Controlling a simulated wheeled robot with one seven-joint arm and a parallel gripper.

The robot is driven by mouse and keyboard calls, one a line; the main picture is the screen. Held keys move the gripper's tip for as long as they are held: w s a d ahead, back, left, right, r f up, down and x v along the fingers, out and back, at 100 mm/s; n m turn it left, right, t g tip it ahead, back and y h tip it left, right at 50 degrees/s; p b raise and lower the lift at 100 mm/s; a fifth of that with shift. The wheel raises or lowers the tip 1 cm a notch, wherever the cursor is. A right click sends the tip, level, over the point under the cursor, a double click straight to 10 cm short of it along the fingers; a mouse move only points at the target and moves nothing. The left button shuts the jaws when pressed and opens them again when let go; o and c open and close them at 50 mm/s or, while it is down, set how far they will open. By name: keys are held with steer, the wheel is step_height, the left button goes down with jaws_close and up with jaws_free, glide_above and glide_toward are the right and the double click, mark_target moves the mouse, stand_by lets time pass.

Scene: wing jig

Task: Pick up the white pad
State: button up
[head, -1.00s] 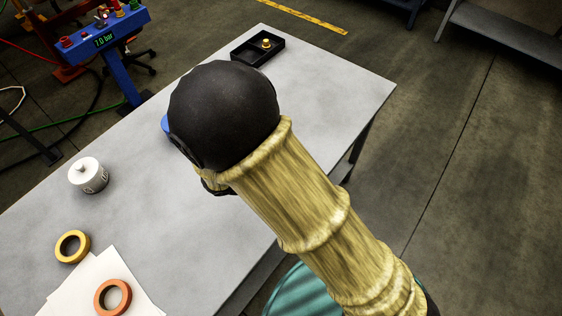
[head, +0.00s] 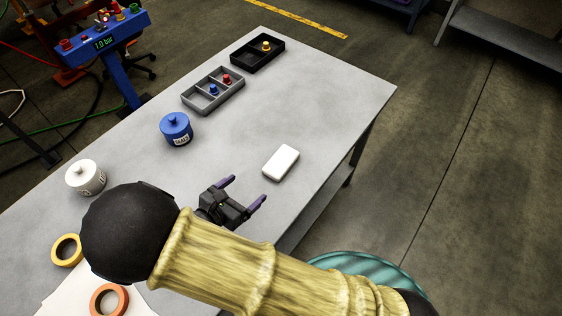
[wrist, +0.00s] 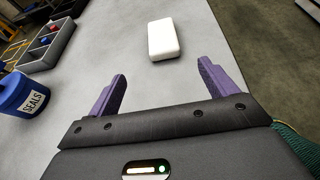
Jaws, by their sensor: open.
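The white pad (head: 281,162) lies flat on the grey table near its right edge. It is a small block with rounded corners. My gripper (head: 246,190) is open and empty, with purple fingers, a short way from the pad on its near left side in the head view. In the wrist view the pad (wrist: 164,39) is ahead of the fingertips, roughly between their lines and apart from them. My gripper (wrist: 163,68) touches nothing there.
A blue jar (head: 176,130), labelled SEALS in the wrist view (wrist: 30,92), and a white jar (head: 86,177) stand left. A grey divided tray (head: 198,104) and black tray (head: 245,62) are at the back. Tape rolls (head: 66,250) (head: 108,299) lie front left. Table (head: 330,110) beyond the pad is clear.

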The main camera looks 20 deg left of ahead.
glide_toward(275, 167)
steer(key=p+x, duration=0.1)
steer(key=x, duration=0.4)
steer(key=shift+w+a, duration=0.15)
steer(key=shift+w, duration=0.1)
steer(key=p+x, duration=0.1)
steer(key=x, duration=0.4)
steer(key=shift+d+f, duration=0.15)
steer(key=shift+d, duration=0.1)
steer(key=shift+s, duration=0.1)
steer(key=c, duration=1.1)
steer(key=shift+o, duration=0.2)
step_height(275, 167, up, 10)
steer(key=shift+r+b, duration=0.1)
steer(key=shift+b, duration=0.2)
